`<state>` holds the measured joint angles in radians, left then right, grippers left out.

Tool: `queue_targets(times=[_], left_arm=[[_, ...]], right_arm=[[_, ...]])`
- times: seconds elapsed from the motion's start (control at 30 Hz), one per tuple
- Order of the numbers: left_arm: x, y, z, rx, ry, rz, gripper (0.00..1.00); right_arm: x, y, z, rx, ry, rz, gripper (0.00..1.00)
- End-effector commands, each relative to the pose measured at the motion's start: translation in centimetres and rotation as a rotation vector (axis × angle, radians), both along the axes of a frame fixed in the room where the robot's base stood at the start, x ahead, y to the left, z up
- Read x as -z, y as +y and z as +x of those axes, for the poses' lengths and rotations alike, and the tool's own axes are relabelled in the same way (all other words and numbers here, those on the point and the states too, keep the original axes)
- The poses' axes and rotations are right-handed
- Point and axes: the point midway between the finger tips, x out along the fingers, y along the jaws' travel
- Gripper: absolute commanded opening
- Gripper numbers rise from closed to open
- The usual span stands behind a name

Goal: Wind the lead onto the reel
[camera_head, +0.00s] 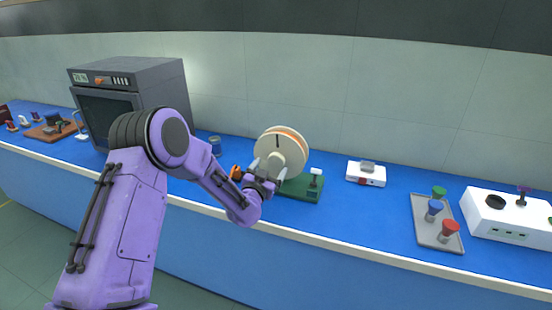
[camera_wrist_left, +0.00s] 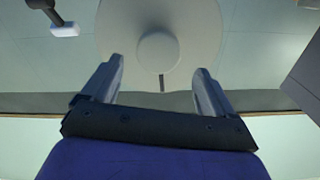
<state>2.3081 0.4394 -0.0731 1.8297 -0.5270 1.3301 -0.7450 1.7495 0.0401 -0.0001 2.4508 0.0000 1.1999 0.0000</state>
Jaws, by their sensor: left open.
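The reel (camera_head: 281,151) is a cream disc with an orange band behind its face, standing upright on a green base (camera_head: 304,189) on the blue bench. A dark mark shows on its face. My left gripper (camera_head: 268,172) is at the front of the reel, fingers toward its face. In the left wrist view the gripper (camera_wrist_left: 158,85) is open, its two fingers apart at either side of the reel's round centre hub (camera_wrist_left: 160,53); I cannot tell whether they touch the disc. An orange item (camera_head: 236,172) lies left of the gripper; I cannot tell if it is the lead. My right gripper is not seen.
A dark grey oven-like box (camera_head: 128,95) stands left, behind my arm. A small white device (camera_head: 366,173), a grey tray (camera_head: 437,222) with coloured knobs and a white box (camera_head: 510,215) stand to the right. The blue bench top (camera_head: 365,215) is clear between them.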

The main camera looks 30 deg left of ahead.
Motion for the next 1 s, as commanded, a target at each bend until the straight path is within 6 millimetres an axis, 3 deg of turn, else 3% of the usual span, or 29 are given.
queue_targets(times=[0.2,0.53,0.57,0.8,1.0], left_arm=[[-0.1,0.7,3.7,0.003,0.001,0.000,0.87],[0.0,0.7,4.6,0.005,0.002,-0.001,0.87],[0.0,0.7,4.6,0.005,0.002,-0.001,0.84],[0.0,0.7,4.6,0.005,0.002,-0.001,0.09],[0.2,0.5,4.6,0.007,0.016,0.060,0.09]], right_arm=[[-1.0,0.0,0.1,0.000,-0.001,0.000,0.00],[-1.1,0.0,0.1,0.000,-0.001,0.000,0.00],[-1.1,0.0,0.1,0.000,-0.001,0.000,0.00],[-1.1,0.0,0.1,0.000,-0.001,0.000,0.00],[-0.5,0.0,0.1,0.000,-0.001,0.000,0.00]])
